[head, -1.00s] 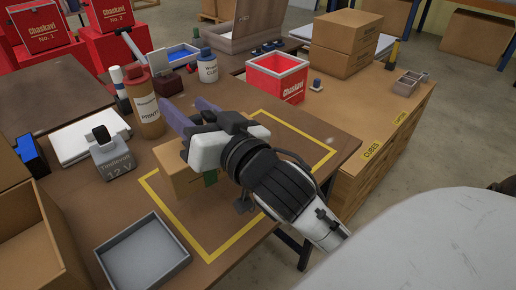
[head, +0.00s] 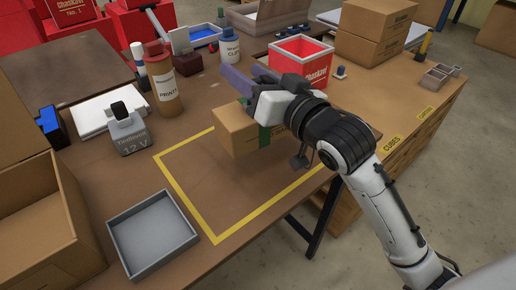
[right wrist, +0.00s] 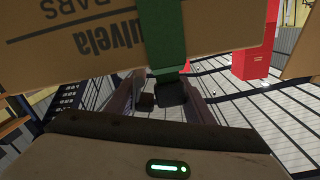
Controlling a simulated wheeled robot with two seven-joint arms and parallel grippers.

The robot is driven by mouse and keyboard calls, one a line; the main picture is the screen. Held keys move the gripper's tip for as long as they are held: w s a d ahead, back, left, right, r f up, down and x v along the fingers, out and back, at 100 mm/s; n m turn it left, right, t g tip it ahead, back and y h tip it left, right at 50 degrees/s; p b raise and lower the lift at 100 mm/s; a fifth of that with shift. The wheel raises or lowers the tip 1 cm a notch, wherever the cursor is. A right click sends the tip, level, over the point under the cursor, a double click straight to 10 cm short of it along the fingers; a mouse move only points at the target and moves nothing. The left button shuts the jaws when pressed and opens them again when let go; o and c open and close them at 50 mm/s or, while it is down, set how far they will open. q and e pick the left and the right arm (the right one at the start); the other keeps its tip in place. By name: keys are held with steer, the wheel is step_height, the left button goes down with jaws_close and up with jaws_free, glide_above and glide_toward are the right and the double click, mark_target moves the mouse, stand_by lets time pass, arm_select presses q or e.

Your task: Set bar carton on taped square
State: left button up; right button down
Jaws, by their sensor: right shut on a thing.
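The bar carton (head: 232,132) is a brown cardboard box with a green band. In the head view it hangs tilted over the far part of the taped square (head: 184,202), hiding part of the yellow outline, with a shadow below it. My right gripper (head: 262,92) is shut on the carton at its top. In the right wrist view the carton (right wrist: 100,45) shows upside-down "BARS" print, and the green band (right wrist: 166,35) runs down to between the fingers (right wrist: 168,95). My left gripper is out of view.
A grey tray (head: 193,238) stands just left of the square's front. A 12 V block (head: 130,137), a brown bottle (head: 165,88) and a white bottle (head: 230,57) stand behind and left. A red box (head: 300,65) is behind the gripper. The square's middle is clear.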

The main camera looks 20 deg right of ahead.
mark_target(275, 129)
steer(key=w+a+r+n+y, duration=0.2)
steer(key=w, duration=0.1)
step_height(275, 129, down, 10)
steer(key=b, duration=0.1)
steer(key=shift+g+y, duration=0.3)
steer(key=shift+g, duration=0.1)
steer(key=c, duration=0.8)
jaws_free()
steer(key=shift+w+f, duration=0.1)
steer(key=shift+c, duration=0.2)
steer(key=b+v, duration=0.1)
steer(key=v, duration=0.9)
steer(key=shift+s+d, duration=0.1)
steer(key=shift+s, duration=0.1)
steer(key=shift+v, duration=0.8)
